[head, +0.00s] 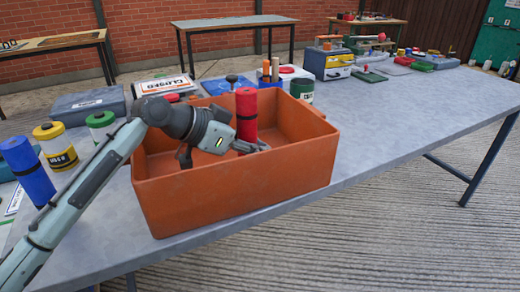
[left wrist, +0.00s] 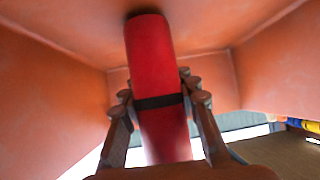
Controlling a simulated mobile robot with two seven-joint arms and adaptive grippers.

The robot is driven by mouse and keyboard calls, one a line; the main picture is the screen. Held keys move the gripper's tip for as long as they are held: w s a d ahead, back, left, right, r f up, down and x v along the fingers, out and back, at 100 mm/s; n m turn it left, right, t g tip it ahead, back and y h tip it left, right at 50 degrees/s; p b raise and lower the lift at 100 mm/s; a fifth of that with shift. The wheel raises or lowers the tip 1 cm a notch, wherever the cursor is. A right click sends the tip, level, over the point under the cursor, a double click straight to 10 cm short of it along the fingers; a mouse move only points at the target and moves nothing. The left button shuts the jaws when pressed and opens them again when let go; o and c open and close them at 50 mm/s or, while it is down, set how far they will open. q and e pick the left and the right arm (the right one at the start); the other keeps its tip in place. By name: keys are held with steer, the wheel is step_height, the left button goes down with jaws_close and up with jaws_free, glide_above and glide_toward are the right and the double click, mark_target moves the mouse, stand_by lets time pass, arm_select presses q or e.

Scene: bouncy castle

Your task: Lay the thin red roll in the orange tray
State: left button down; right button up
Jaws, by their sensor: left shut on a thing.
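The thin red roll (head: 246,112) has a dark band and stands upright inside the orange tray (head: 245,205) in the head view. My left gripper (head: 255,147) is inside the tray, shut on the red roll. In the left wrist view the red roll (left wrist: 151,60) lies between the two fingers of the left gripper (left wrist: 165,110), with the orange walls of the tray (left wrist: 60,75) around it. The roll's lower end is hidden in the head view, so I cannot tell whether it touches the tray floor. My right gripper is not in view.
The grey table (head: 400,130) is clear to the right.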

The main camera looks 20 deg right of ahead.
mark_target(247, 135)
arm_select(q)
steer(key=shift+f, duration=0.3)
steer(key=c, duration=1.1)
jaws_free()
steer(key=shift+f, duration=0.1)
steer(key=shift+c, duration=0.2)
steer(key=shift+v, duration=3.85)
steer(key=shift+d, duration=0.1)
